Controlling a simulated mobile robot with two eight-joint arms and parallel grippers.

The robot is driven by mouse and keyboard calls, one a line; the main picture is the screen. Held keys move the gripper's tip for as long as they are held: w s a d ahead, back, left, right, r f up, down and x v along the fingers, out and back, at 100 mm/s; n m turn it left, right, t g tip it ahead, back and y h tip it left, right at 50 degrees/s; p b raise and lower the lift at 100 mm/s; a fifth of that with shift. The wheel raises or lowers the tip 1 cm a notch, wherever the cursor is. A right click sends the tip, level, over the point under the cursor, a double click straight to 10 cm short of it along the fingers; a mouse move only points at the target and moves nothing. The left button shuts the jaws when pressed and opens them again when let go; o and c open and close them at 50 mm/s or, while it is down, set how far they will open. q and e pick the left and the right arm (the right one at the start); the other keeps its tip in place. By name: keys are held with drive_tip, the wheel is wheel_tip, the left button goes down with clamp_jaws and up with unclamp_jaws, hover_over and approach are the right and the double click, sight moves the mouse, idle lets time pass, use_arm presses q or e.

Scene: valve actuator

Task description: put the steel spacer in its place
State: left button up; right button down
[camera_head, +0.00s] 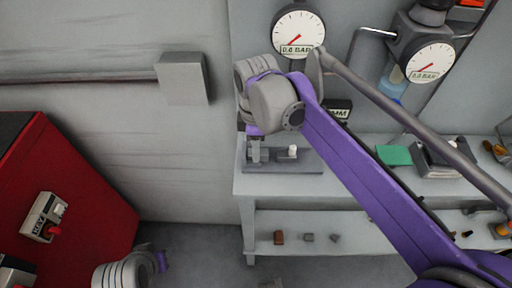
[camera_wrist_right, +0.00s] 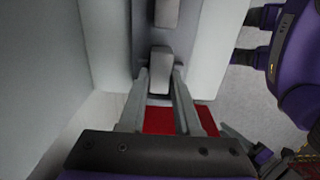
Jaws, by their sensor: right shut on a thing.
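My right gripper (camera_head: 256,158) points down at the left part of a grey fixture (camera_head: 300,168) on the bench, below my purple arm. In the right wrist view its two grey fingers (camera_wrist_right: 160,85) are closed on a light grey block-shaped piece, which looks like the steel spacer (camera_wrist_right: 159,73). In the head view the piece is too small and hidden to make out. A small white piece (camera_head: 292,151) stands on the fixture right of the gripper. I cannot tell whether the spacer touches the fixture.
The bench (camera_head: 243,184) carries a green block (camera_head: 393,155) and a grey tray (camera_head: 447,165) to the right. Several small parts lie on its lower shelf (camera_head: 345,248). Two gauges (camera_head: 299,32) hang above. A red cabinet (camera_head: 90,190) stands at left.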

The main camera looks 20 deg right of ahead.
drive_tip(key=c, duration=0.6)
unclamp_jaws()
drive_tip(key=shift+s+f, duration=0.2)
drive_tip(key=shift+f, duration=0.4)
drive_tip(key=shift+r, duration=0.5)
wheel_tip(320, 180, up, 12)
drive_tip(key=p, duration=0.2)
drive_tip(key=shift+w+r, duration=0.2)
drive_tip(key=shift+r, duration=0.05)
